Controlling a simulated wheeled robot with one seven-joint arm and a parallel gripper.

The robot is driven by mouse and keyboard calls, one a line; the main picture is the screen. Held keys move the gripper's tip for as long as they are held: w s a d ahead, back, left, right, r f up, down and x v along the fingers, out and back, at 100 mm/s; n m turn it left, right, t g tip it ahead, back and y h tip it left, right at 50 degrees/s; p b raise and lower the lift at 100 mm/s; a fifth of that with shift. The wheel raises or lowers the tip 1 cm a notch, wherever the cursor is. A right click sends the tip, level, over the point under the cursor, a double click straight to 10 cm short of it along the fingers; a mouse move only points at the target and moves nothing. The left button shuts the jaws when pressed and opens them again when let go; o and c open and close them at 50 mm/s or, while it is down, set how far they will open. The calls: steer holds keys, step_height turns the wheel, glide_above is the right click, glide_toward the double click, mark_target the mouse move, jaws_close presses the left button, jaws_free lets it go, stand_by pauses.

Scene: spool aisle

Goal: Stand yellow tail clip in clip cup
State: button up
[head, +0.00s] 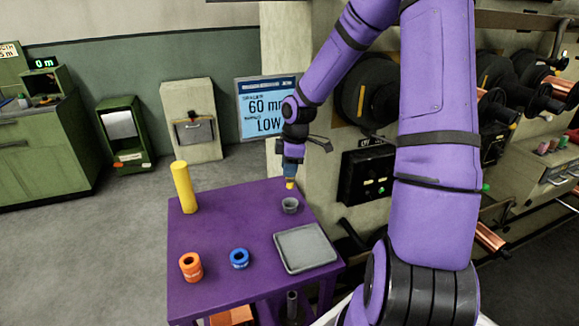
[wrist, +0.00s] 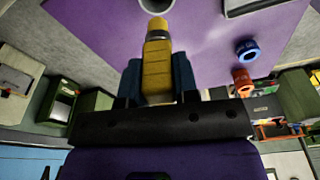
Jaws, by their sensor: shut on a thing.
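My gripper (head: 290,178) is shut on the yellow tail clip (head: 290,185) and holds it above the purple table. In the wrist view the clip (wrist: 157,70) sits between the two blue-grey fingers of my gripper (wrist: 157,80), its narrower tip pointing away from the palm. The clip cup (head: 290,206), a small round grey cup, stands on the table just below the clip in the head view. Its rim shows at the top edge of the wrist view (wrist: 157,7), beyond the clip tip. The clip looks apart from the cup.
The purple table (head: 215,285) also bears a tall yellow cylinder (head: 184,188), an orange spool (head: 190,266), a blue spool (head: 239,258) and a grey tray (head: 305,249). A monitor (head: 267,107) and a black control box (head: 368,175) stand behind. The table's middle is clear.

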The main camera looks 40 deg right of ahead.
mark_target(289, 187)
steer(key=shift+f, duration=3.4)
steer(key=o, duration=1)
steer(key=r, duration=0.3)
steer(key=d+r, duration=0.1)
steer(key=r, duration=0.6)
steer(key=shift+s+d, duration=0.25)
steer(key=shift+s, duration=0.1)
steer(key=shift+r, duration=0.35)
